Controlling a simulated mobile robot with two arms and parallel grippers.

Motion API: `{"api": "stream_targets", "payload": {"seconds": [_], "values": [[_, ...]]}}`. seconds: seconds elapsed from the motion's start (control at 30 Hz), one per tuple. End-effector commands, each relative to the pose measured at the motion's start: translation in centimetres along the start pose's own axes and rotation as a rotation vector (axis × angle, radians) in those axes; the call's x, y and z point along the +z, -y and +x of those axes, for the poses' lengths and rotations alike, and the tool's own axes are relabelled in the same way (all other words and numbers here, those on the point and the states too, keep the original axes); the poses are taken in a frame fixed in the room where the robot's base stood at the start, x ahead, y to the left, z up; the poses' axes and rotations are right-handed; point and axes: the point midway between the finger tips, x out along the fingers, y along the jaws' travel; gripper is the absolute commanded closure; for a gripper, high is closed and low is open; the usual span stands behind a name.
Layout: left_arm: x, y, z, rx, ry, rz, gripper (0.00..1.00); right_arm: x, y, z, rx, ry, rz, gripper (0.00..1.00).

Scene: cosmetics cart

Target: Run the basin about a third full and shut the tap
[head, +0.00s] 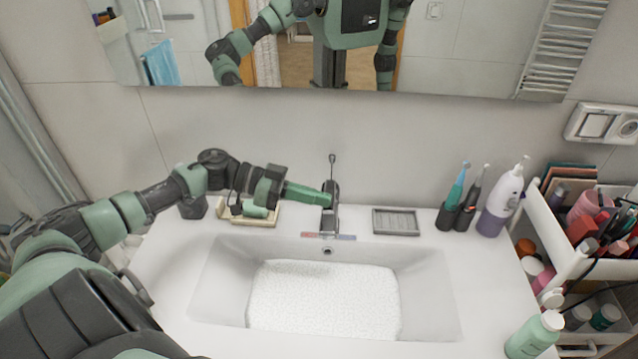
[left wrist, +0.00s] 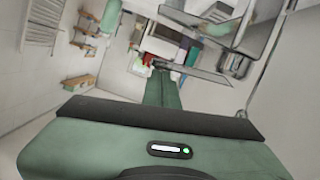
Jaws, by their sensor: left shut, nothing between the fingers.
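The white basin (head: 425,290) is set in the counter. A pale, speckled water surface (head: 325,300) covers much of its floor; I cannot judge its depth exactly. The dark tap (head: 330,218) stands behind the basin, with its thin lever (head: 332,168) pointing up. A red and blue strip (head: 328,237) lies in front of it. No clear stream shows under the spout. My left gripper (head: 324,197) is shut and empty, its tip at the tap's left side; contact is unclear. Its shut green fingers also fill the middle of the left wrist view (left wrist: 162,78). My right gripper is not in view.
A soap dish (head: 396,222) lies right of the tap. Toothbrushes in a dark holder (head: 455,215) and a white-purple bottle (head: 502,205) stand farther right. A cart (head: 580,262) of cosmetics is at the right edge. A beige tray (head: 262,217) is under my left wrist.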

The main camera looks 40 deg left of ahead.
Motion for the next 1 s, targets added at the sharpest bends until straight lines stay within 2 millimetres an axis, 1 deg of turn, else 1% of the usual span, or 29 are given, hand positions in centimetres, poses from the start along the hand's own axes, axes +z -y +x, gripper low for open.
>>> {"api": "stream_targets", "payload": {"seconds": [0.3, 0.43, 0.57, 0.77, 0.8, 0.83, 0.9, 1.0], "values": [[0.1, 0.0, 0.0, -0.001, 0.001, -0.001, 1.00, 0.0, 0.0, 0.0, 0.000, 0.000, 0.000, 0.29], [-0.4, 0.0, -0.2, -0.001, 0.001, -0.001, 1.00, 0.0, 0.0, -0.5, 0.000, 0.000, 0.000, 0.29], [-1.9, -0.2, -0.7, -0.002, 0.001, -0.001, 1.00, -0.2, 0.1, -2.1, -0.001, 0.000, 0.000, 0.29], [-4.6, -0.5, -1.7, -0.004, 0.000, 0.001, 1.00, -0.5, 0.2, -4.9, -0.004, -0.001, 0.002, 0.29], [-3.5, -0.3, -2.3, -0.006, 0.005, -0.003, 1.00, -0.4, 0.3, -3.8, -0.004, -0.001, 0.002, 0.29], [-3.2, -0.3, -2.8, -0.006, 0.006, -0.003, 1.00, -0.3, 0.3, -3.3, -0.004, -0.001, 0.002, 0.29], [-3.1, -0.3, -4.2, -0.004, 0.007, -0.002, 1.00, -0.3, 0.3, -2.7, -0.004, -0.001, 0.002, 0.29], [-3.2, -0.4, -6.0, -0.005, 0.007, -0.004, 1.00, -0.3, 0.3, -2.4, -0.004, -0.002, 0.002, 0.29]]}}
